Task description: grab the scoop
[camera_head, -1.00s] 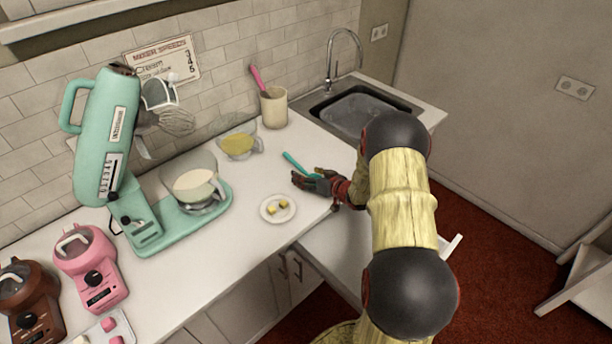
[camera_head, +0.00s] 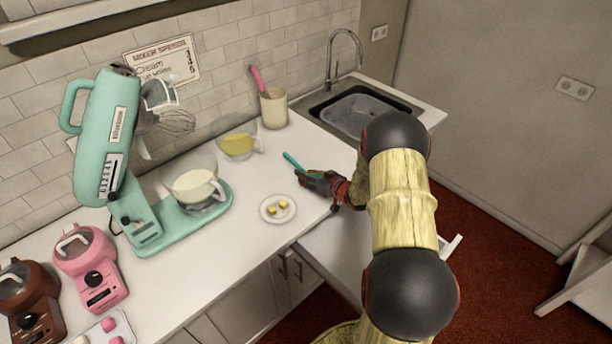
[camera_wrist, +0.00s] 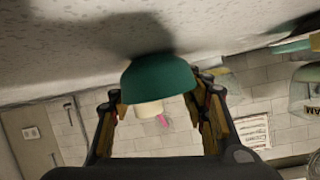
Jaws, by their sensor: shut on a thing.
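The scoop (camera_head: 293,161) shows as a teal stick-like part over the white counter, right of the yellow-filled bowl. My gripper (camera_head: 304,176) is shut on it, with the teal part sticking out toward the upper left. In the wrist view, a rounded dark teal end of the scoop (camera_wrist: 158,80) sits between the two fingers (camera_wrist: 158,97), close to the speckled counter surface. The rest of the scoop is hidden by my gripper. I cannot tell whether it touches the counter.
A small plate (camera_head: 268,218) with yellow pieces lies near my gripper. A glass bowl of yellow liquid (camera_head: 238,146), a cream pot (camera_head: 274,112) with a pink utensil, and a teal mixer (camera_head: 105,140) stand left and behind. A sink (camera_head: 355,107) is behind; an open drawer (camera_head: 345,262) is below.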

